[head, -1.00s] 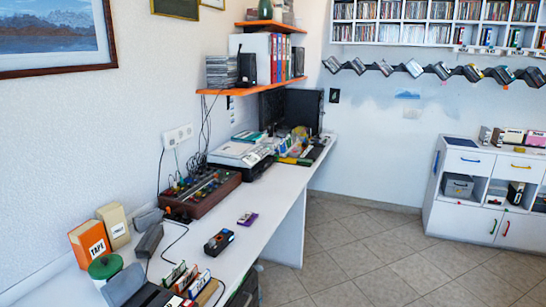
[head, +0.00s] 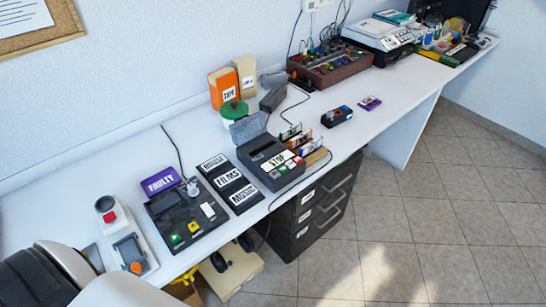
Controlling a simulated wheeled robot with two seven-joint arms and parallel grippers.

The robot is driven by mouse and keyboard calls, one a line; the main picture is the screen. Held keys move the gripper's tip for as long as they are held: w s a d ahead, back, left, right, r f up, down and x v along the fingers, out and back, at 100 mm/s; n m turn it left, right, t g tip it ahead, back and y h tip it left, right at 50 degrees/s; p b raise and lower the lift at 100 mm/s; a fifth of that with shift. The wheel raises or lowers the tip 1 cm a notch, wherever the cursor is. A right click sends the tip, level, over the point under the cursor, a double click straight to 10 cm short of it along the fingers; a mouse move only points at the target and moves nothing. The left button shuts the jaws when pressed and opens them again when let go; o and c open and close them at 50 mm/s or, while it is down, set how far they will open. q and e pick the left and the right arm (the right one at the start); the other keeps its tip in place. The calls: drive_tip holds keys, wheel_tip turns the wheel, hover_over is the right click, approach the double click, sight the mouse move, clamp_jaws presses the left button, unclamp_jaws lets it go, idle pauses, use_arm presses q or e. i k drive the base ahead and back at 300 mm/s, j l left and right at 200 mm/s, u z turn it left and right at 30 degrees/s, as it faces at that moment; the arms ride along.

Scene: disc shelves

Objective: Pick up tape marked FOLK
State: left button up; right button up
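Several small tapes (head: 303,140) stand in a row in a holder just right of a dark player marked STOP (head: 272,160). Their labels are too small to read, so I cannot tell which one is marked FOLK. A purple tape (head: 368,103) lies flat further back on the white desk, and a dark device with an orange and blue end (head: 336,116) lies near it. Neither of my grippers shows in the head view. Pale and dark parts, likely of my own body, fill the lower left corner.
The white desk (head: 60,185) runs along the wall. A black panel with label plates (head: 231,182), a button console (head: 186,214), a purple FAULTY sign (head: 160,181) and a grey device (head: 125,238) stand at the near end. A dark drawer unit (head: 318,205) is below. The tiled floor at right is clear.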

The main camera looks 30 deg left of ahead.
sight(309, 148)
drive_tip(key=i+u, duration=0.75)
drive_tip(key=k, duration=0.05)
